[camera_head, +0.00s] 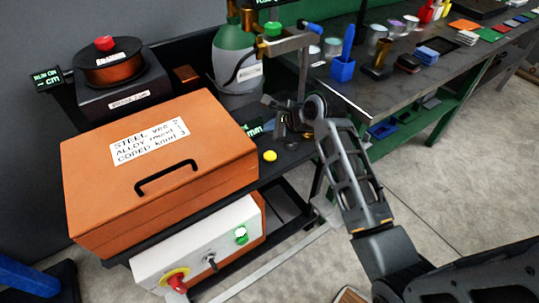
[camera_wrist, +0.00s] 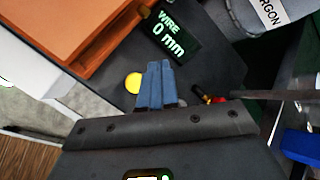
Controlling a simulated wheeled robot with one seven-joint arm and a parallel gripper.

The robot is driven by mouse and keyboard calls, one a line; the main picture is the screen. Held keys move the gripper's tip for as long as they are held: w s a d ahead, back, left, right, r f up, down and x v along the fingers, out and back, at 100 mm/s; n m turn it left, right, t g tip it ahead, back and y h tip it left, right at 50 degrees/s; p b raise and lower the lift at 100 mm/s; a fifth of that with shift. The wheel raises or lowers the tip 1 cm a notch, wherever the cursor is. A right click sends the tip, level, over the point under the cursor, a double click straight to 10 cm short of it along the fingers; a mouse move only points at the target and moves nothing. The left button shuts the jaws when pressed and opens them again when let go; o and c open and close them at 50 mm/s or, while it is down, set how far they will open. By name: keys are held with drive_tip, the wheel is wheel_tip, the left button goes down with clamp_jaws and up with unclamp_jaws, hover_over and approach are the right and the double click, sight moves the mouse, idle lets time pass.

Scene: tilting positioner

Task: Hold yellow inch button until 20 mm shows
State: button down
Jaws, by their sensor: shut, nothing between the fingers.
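The yellow button (camera_head: 270,156) is a small round knob on the dark bench top, just right of the orange box. It also shows in the wrist view (camera_wrist: 133,82), just left of my gripper's fingertips. The wire display (camera_wrist: 172,38) reads "WIRE 0 mm" in the wrist view; in the head view the display (camera_head: 254,128) is partly hidden and only "mm" is clear. My gripper (camera_wrist: 160,66) is shut and empty, its blue-grey fingers together.
The orange box (camera_head: 160,165) with a black handle fills the bench's left. A green-and-white gas cylinder (camera_head: 237,62) and an upright post (camera_head: 304,75) stand behind. A small red part (camera_wrist: 218,99) lies right of my fingers. A white control panel (camera_head: 205,250) is below.

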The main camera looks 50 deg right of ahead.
drive_tip(key=b, duration=0.6)
hover_over(272, 157)
wheel_tip(272, 157, down, 6)
drive_tip(key=shift+r, duration=0.1)
drive_tip(key=shift+f, duration=1.1)
drive_tip(key=shift+f, duration=0.1)
idle(0.7)
drive_tip(key=shift+f, duration=0.3)
drive_tip(key=shift+f, duration=0.5)
idle(1.7)
drive_tip(key=shift+r, duration=0.15)
idle(1.2)
drive_tip(key=shift+r+p, duration=0.8)
drive_tip(key=shift+p, duration=0.3)
